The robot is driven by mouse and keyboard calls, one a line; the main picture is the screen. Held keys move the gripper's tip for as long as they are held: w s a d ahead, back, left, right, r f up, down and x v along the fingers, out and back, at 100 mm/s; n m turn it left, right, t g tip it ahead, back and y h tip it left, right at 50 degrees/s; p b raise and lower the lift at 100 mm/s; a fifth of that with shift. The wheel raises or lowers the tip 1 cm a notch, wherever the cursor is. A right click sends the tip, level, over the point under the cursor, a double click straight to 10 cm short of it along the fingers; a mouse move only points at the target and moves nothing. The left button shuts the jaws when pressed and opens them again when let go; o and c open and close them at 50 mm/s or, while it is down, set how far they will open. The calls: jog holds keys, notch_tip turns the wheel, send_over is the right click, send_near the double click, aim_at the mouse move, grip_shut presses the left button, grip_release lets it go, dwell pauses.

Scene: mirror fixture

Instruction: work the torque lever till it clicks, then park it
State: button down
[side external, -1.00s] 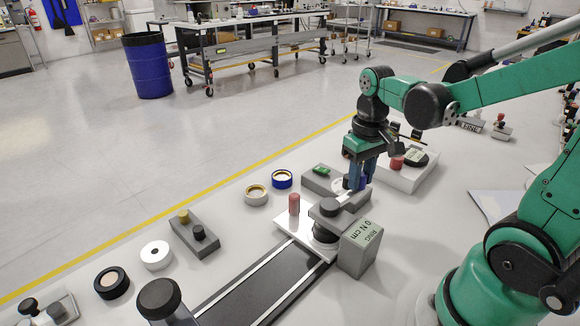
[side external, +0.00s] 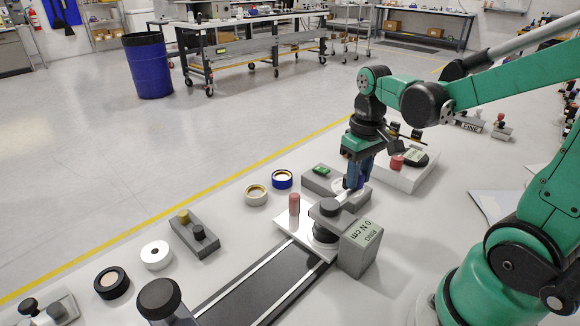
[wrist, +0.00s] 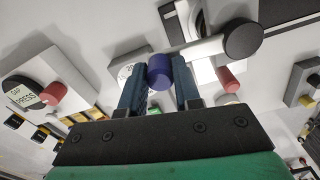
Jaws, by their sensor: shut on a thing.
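The torque lever is a grey arm (wrist: 203,50) with a black round cap (side external: 330,207) at its pivot end. At its other end stands a blue-purple knob (wrist: 159,71). My gripper (side external: 355,182) is shut on this knob; in the wrist view its two blue fingers (wrist: 160,82) sit on either side of it. The grey box (side external: 360,247) beside the pivot reads "RING 0 N cm". In the side view the fingers mostly hide the knob.
A red-pink peg (side external: 294,204) stands on a white plate left of the pivot. A white box with a red button (side external: 397,162) is to the right. A dark track (side external: 262,287) runs toward the front.

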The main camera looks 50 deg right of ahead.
jog(key=w+a+n, duration=0.1)
jog(key=w+n, duration=0.1)
jog(key=n, duration=0.2)
jog(key=w+a+n, duration=0.1)
jog(key=w+n, duration=0.1)
jog(key=n, duration=0.2)
jog(key=w+a+n, duration=0.2)
jog(key=w+n, duration=0.1)
jog(key=n, duration=0.2)
jog(key=shift+w+a+n, duration=0.25)
jog(key=shift+a+n, duration=0.45)
jog(key=shift+n, duration=0.45)
jog(key=shift+w+a+n, duration=0.25)
jog(key=shift+a+n, duration=0.4)
jog(key=shift+n, duration=0.5)
jog(key=c, duration=0.6)
grip_release()
jog(key=shift+r, duration=2.8)
